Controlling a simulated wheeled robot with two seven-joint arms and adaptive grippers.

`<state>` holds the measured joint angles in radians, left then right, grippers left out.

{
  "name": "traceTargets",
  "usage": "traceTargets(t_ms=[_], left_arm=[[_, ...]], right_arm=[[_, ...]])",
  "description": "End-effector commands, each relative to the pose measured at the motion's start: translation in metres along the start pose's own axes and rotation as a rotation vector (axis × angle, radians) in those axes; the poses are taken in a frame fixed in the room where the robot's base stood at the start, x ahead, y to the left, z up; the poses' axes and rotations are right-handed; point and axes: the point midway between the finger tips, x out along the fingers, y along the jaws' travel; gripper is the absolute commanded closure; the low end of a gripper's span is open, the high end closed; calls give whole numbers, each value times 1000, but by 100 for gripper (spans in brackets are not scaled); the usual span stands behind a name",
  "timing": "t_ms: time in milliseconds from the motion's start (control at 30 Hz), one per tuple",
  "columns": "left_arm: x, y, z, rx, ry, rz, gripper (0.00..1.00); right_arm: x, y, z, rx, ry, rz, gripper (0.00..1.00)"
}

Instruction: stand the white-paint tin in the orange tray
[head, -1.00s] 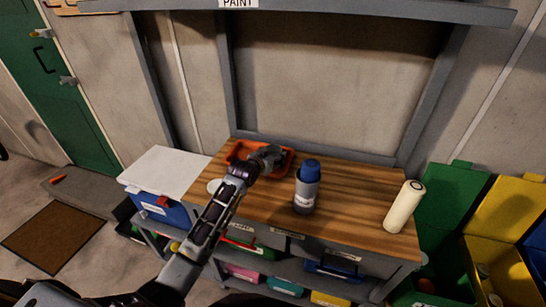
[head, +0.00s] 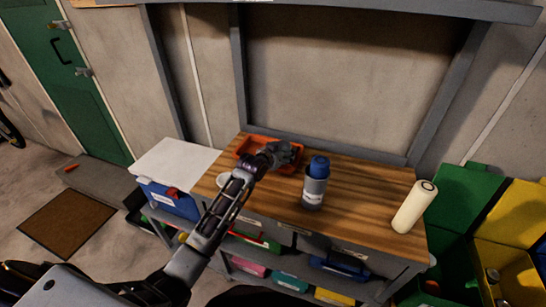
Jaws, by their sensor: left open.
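The orange tray (head: 250,143) lies at the back left of the wooden workbench. My left gripper (head: 290,154) is open, over or just in front of the tray's right part, and it hides some of the tray. A white round thing (head: 224,180), perhaps the top of the white-paint tin, shows at the bench's left edge, partly hidden behind my left arm. I cannot tell for sure that it is the tin. No other clear paint tin shows. My right gripper is not in view.
A grey bottle with a blue cap (head: 315,186) stands upright just right of my left gripper. A white-lidded blue box (head: 173,165) stands to the left.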

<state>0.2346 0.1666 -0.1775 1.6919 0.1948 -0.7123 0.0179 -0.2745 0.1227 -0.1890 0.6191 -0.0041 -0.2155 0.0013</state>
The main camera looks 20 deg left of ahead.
Motion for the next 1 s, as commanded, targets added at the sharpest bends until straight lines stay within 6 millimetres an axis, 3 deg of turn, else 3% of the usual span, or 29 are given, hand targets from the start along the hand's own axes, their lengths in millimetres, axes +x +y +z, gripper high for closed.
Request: traceTargets(t_ms=[233, 700, 1000], left_arm=[[-16, 0, 1, 0, -1, 0, 31], [-61, 0, 1, 0, -1, 0, 31], [-91, 0, 0, 0, -1, 0, 31]], right_arm=[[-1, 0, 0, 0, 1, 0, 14], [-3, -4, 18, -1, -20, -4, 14], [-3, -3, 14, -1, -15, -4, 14]])
